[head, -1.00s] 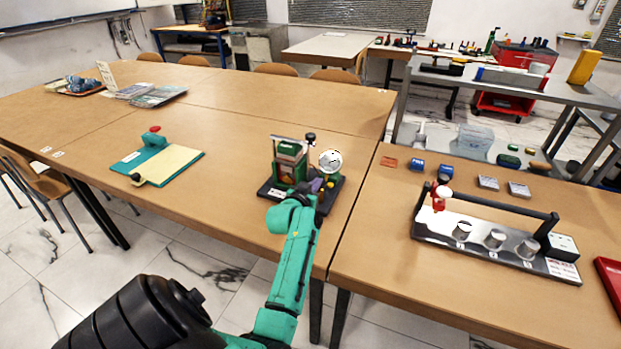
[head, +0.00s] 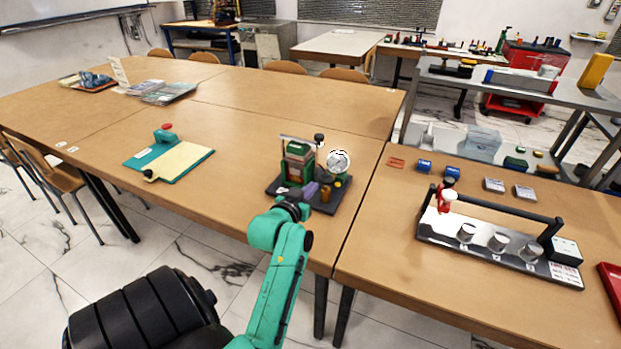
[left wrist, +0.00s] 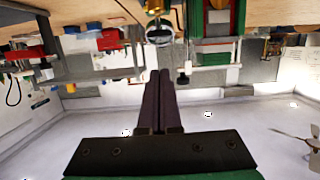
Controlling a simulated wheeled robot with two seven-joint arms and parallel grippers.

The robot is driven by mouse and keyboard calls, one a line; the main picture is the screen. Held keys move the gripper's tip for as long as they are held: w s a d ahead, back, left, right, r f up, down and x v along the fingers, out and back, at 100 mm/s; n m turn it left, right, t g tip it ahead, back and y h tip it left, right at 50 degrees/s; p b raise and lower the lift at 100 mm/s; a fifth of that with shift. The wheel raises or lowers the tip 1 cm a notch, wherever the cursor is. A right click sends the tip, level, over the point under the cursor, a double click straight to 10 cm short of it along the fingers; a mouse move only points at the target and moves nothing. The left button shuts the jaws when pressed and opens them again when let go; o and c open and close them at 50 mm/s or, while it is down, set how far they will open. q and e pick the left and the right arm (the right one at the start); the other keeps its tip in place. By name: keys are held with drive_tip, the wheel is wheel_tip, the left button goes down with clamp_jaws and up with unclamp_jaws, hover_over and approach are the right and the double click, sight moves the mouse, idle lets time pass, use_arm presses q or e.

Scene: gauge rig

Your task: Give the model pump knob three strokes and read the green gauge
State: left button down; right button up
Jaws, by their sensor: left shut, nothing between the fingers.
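The pump model stands on a dark base (head: 283,187) near the table's right end. It has a green block (head: 297,165), a light lever bar on top, and a black knob (head: 319,138) raised at the bar's right end. A round white-faced gauge (head: 338,161) stands right of the block; its reading is too small to make out. My left gripper (head: 310,189), with purple fingers, is shut and empty at the near side of the model, below knob height. In the left wrist view the shut fingers (left wrist: 160,75) point towards the gauge (left wrist: 159,32) and green block (left wrist: 217,18), seen upside down. My right gripper is out of view.
A teal board with a yellow sheet (head: 183,163) lies to the left. On the right table stand a rack with metal cups (head: 500,243) and several small blocks. A red tray (head: 609,281) is at the right edge. The table between board and pump is clear.

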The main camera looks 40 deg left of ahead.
use_arm(q)
drive_tip(key=r, duration=0.2)
drive_tip(key=shift+w+r, duration=0.25)
drive_tip(key=shift+r, duration=0.15)
drive_tip(key=shift+w+a, duration=0.1)
hover_over(324, 183)
wheel_tip(324, 183, down, 2)
drive_tip(key=shift+f+p, duration=0.15)
drive_tip(key=shift+p, duration=0.2)
wheel_tip(324, 183, down, 4)
drive_tip(key=shift+r, duration=0.1)
drive_tip(key=shift+f, duration=0.2)
